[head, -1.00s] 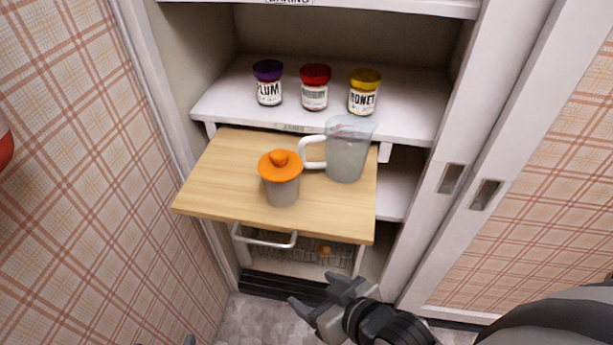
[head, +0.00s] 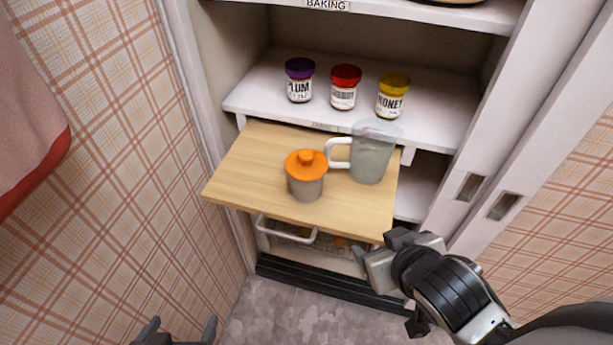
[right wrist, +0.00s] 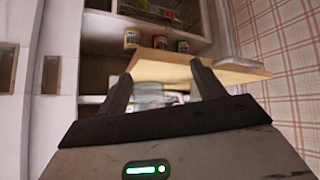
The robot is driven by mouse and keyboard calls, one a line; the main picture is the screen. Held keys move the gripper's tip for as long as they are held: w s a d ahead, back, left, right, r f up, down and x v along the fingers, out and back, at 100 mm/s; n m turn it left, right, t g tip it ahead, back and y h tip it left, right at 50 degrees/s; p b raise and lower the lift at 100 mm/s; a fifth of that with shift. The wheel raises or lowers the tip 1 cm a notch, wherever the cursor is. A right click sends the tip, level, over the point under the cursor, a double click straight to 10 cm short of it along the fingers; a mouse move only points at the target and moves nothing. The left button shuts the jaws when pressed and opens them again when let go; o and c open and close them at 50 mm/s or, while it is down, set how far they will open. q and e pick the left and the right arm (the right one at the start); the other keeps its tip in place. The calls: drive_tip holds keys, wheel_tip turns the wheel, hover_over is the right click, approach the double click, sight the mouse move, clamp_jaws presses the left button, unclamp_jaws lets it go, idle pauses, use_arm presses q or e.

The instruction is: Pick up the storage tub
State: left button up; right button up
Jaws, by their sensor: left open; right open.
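The storage tub, a grey canister with an orange knobbed lid (head: 306,178), stands upright on the wooden pull-out board (head: 255,155) in the head view. My right gripper (head: 374,247) is open and empty, in front of and below the board's front right corner, apart from the tub. In the right wrist view its two fingers (right wrist: 163,85) point towards the cupboard, with the board's edge (right wrist: 235,72) behind them. I cannot make out the tub there. My left gripper (head: 181,330) is open at the bottom edge, low and left of the board, only its fingertips showing.
A clear jug with a white handle (head: 371,155) stands right of the tub. Plum (head: 299,82), red-lidded (head: 345,88) and honey (head: 392,97) jars line the shelf behind. A wire basket with a white handle (head: 287,232) sits under the board. Sliding doors (head: 480,180) stand right.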

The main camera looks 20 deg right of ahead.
sight(316, 184)
drive_tip(key=w+a+r+n+t+y, duration=0.2)
drive_tip(key=w+a+r+t+y, duration=0.2)
drive_tip(key=a+r+t, duration=0.15)
drive_tip(key=x, duration=0.4)
drive_tip(key=p+x, duration=0.1)
drive_tip(key=x, duration=0.4)
drive_tip(key=shift+w+d, duration=0.2)
drive_tip(key=shift+w, duration=0.05)
drive_tip(key=shift+f+x, duration=0.15)
drive_tip(key=shift+x, duration=1.2)
drive_tip(key=shift+f+x, duration=0.2)
drive_tip(key=shift+x, duration=1.15)
drive_tip(key=shift+s, duration=0.1)
drive_tip(key=shift+c, duration=0.3)
drive_tip(key=c, duration=0.6)
drive_tip(key=shift+r+p, duration=0.1)
drive_tip(key=shift+p, duration=0.2)
